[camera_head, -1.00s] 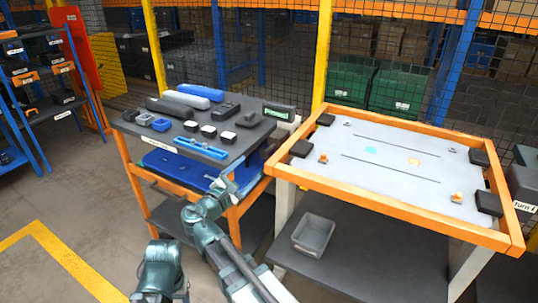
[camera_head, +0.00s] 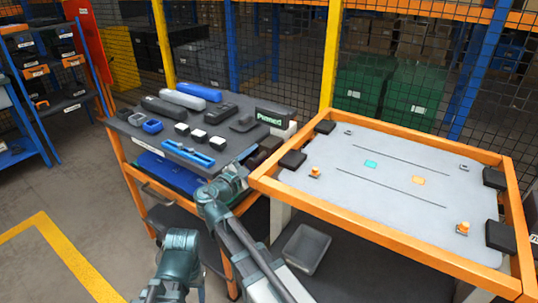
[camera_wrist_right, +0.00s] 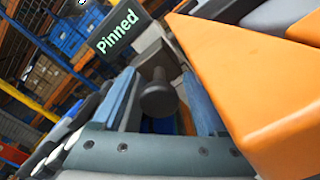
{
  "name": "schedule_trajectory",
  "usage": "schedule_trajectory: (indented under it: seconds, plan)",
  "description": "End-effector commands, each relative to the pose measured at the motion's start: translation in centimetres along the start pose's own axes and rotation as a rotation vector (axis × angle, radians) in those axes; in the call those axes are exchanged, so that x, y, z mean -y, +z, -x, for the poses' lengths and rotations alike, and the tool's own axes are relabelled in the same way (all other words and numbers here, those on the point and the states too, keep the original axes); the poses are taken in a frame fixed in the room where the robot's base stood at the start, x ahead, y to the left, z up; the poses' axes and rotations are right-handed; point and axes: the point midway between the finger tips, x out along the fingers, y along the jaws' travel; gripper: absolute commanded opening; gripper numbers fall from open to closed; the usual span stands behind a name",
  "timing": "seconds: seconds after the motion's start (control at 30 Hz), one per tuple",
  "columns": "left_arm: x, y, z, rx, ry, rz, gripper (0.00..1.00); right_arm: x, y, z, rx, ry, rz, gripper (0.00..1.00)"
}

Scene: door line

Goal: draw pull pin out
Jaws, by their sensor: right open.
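The pull pin shows in the right wrist view as a dark round knob (camera_wrist_right: 157,98) on a dark block, below a sign reading "Pinned" (camera_wrist_right: 118,30). My right gripper (camera_wrist_right: 160,105) is open, with one blue finger on each side of the knob. I cannot tell whether the fingers touch it. In the head view the right gripper (camera_head: 237,172) is at the right front corner of the dark-topped cart (camera_head: 215,155), below the "Pinned" sign (camera_head: 270,117). The pin is not clear there. My left gripper is not in view; only part of its arm shows at the bottom.
An orange-framed table (camera_head: 400,250) stands close to the right; its orange frame (camera_wrist_right: 260,90) is close beside the gripper in the wrist view. Black and blue parts lie on the cart top. A grey bin (camera_head: 306,248) is below the table. Floor is clear at left.

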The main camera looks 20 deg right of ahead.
Motion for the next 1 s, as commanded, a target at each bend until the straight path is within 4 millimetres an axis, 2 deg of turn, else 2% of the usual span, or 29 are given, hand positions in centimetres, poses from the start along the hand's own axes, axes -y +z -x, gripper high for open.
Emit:
schedule_trajectory:
  seconds: [0.27, 0.3, 0.7, 1.0]
  plan:
    - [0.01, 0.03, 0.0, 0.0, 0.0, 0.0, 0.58, -0.08, -0.09, -0.02, -0.001, 0.001, 0.0, 0.76]
    - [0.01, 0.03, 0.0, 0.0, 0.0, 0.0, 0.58, -0.08, -0.08, -0.02, -0.001, 0.001, 0.0, 0.72]
    - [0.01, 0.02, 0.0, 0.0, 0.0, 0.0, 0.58, -0.07, -0.07, -0.03, 0.0, 0.0, 0.0, 0.0]
    - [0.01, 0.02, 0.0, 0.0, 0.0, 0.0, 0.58, -0.06, -0.07, -0.03, 0.0, 0.0, 0.0, 0.0]
